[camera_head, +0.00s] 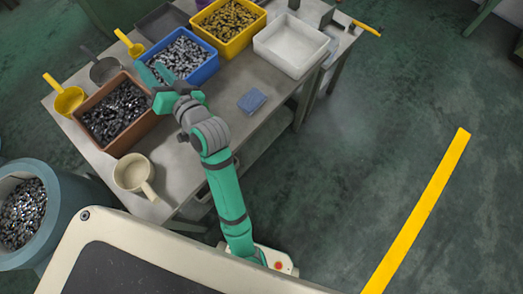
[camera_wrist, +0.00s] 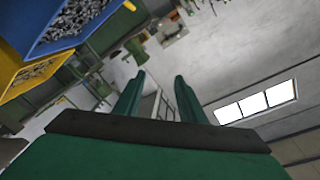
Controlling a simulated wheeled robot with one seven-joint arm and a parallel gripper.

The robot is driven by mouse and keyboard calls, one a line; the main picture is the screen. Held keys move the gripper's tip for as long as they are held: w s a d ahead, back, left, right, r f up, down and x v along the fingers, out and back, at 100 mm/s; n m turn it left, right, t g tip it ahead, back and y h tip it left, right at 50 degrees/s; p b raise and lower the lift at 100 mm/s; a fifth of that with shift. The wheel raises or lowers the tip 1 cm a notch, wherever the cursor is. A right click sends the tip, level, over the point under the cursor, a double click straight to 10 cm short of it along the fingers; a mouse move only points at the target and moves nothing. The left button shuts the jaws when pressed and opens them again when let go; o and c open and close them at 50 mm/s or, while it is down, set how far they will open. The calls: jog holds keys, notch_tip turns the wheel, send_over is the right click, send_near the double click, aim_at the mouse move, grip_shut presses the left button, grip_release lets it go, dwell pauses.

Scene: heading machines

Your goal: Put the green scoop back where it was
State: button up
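I cannot make out a green scoop in either view. My gripper (camera_head: 156,72) is green and is over the table, by the near left corner of the blue bin (camera_head: 207,70). In the wrist view my gripper (camera_wrist: 157,92) shows two green fingers set apart with nothing between them. Other scoops are on the table: a yellow one (camera_head: 68,101) at the left edge, a dark grey one (camera_head: 103,70), a yellow one (camera_head: 134,48) farther back, and a cream one (camera_head: 132,174) at the near corner.
The grey table (camera_head: 190,165) also carries a brown bin (camera_head: 128,145) of dark parts, a yellow bin (camera_head: 238,44) of brass parts, a white empty-looking bin (camera_head: 290,47) and a blue cloth (camera_head: 252,101). A blue-grey drum (camera_head: 75,205) stands at left.

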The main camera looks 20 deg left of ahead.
jog(key=s+d+f+m+t+h, duration=0.1)
jog(key=d+f+m+t+h, duration=0.3)
jog(key=d+f, duration=0.45)
jog(key=s+d+f+m+t+h, duration=0.25)
jog(key=d+f+h, duration=0.25)
jog(key=d, duration=0.7)
jog(key=s+d+f+n+h, duration=0.1)
jog(key=s+d+h, duration=0.2)
jog(key=s+d, duration=0.6)
jog(key=s+d+f+n+h, duration=0.2)
jog(key=s+d+h, duration=0.1)
jog(key=s+d, duration=0.6)
jog(key=d, duration=0.3)
jog(key=shift+s+f+h, duration=0.15)
jog(key=shift+f+h, duration=0.15)
jog(key=shift+c, duration=0.7)
jog(key=shift+s, duration=0.1)
